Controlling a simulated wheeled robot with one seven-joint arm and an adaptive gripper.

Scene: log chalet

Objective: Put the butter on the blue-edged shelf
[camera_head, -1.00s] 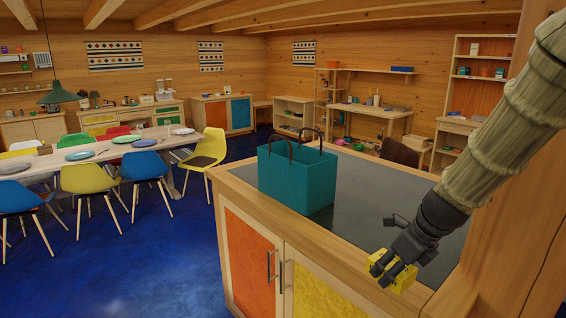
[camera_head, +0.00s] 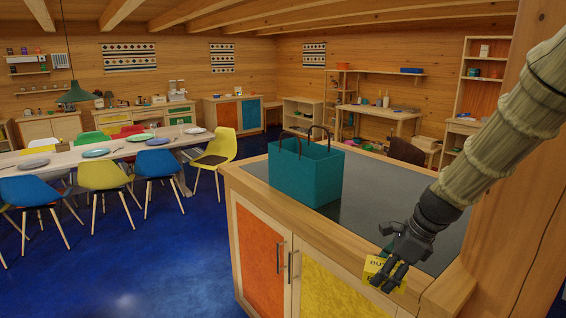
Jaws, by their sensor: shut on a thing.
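My gripper (camera_head: 387,278) is shut on a yellow block of butter (camera_head: 373,266) with dark lettering on its face. It holds the butter in front of the counter's front edge, at the lower right. The fingers hide part of the butter. I cannot make out a blue-edged shelf for sure. A tall wooden shelf unit (camera_head: 466,88) stands by the right wall, and small wall shelves (camera_head: 30,74) hang at the far left; their edge colours are too small to tell.
A teal bag (camera_head: 306,177) with dark handles stands on the dark-topped counter (camera_head: 363,205). A wooden post (camera_head: 520,200) rises close at the right. The dining table (camera_head: 115,152) with several chairs is at the left. Blue floor (camera_head: 160,250) lies open between table and counter.

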